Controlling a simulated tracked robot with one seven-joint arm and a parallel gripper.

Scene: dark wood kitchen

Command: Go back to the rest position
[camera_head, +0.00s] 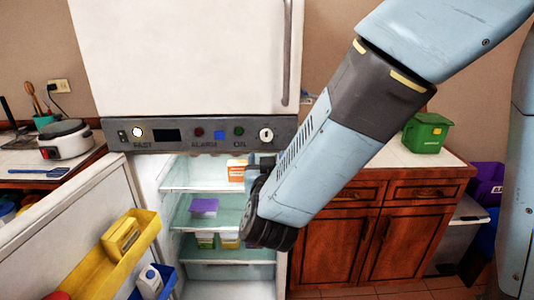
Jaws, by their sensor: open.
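My arm reaches in from the upper right, and its dark wrist end hangs in front of the open fridge (176,212). My gripper (257,170) shows only in part beyond the wrist, at the level of the upper fridge shelf. It is open, and I see nothing held in it. An orange and white box (236,172) stands on the upper shelf just left of my gripper; I cannot tell whether they touch. A purple box (204,207) lies on the shelf below.
The open fridge door (75,235) fills the lower left, with a yellow bin (112,262) on it. A counter on the left holds a white cooker (66,140). Wooden cabinets (378,225) stand right of the fridge, with a green container (426,133) on top.

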